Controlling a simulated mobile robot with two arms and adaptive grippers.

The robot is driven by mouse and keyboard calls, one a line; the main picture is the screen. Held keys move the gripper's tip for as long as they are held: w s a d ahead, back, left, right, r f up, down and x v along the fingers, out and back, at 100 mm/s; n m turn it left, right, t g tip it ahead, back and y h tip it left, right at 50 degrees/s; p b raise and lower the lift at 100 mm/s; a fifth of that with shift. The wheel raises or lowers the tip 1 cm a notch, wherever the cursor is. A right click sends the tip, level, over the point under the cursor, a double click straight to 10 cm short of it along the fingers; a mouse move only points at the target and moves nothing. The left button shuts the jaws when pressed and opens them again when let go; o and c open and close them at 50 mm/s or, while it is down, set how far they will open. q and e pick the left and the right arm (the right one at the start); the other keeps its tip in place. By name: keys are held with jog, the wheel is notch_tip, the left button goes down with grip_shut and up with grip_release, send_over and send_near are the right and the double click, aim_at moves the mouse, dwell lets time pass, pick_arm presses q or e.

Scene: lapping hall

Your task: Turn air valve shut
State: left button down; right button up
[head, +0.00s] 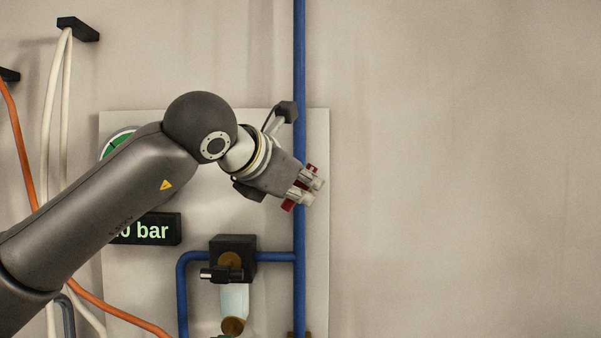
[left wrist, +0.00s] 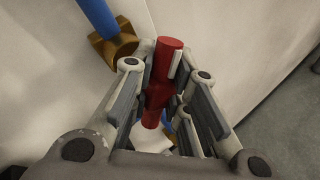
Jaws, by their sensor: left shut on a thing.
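The air valve's red handle (head: 288,204) shows in the head view at the vertical blue pipe (head: 299,60), partly hidden by my fingers. My left gripper (head: 306,187) is shut on this handle. In the left wrist view the red handle (left wrist: 161,82), with a pale stripe near one end, lies between the fingers. A brass fitting (left wrist: 114,44) on the blue pipe shows beside it. In the head view the handle's visible ends lie aslant to the pipe. The valve body is mostly hidden by the gripper.
A pale panel (head: 318,260) backs the pipework. A black display (head: 155,230) ending in "0 bar" and a green-faced gauge (head: 117,140) are partly behind my arm. A black regulator block (head: 233,246) sits below. Hoses hang at left. The wall at right is clear.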

pick_arm(q)
jog(key=m+g+y+p, duration=0.1)
jog(key=m+y+p, duration=0.2)
jog(key=p, duration=0.1)
jog(key=shift+d+r+m+y, duration=0.1)
jog(key=shift+d+m+y, duration=0.05)
jog(key=shift+m+y, duration=0.25)
jog(key=shift+f+m+y+p, duration=0.25)
jog(key=shift+m+y+p, duration=0.75)
jog(key=shift+y+p, duration=0.25)
jog(key=shift+f+m+y, duration=0.1)
jog(key=shift+m+y, duration=0.15)
jog(key=shift+m, duration=0.05)
jog(key=shift+p, duration=0.3)
jog(key=c, duration=1.4)
grip_release()
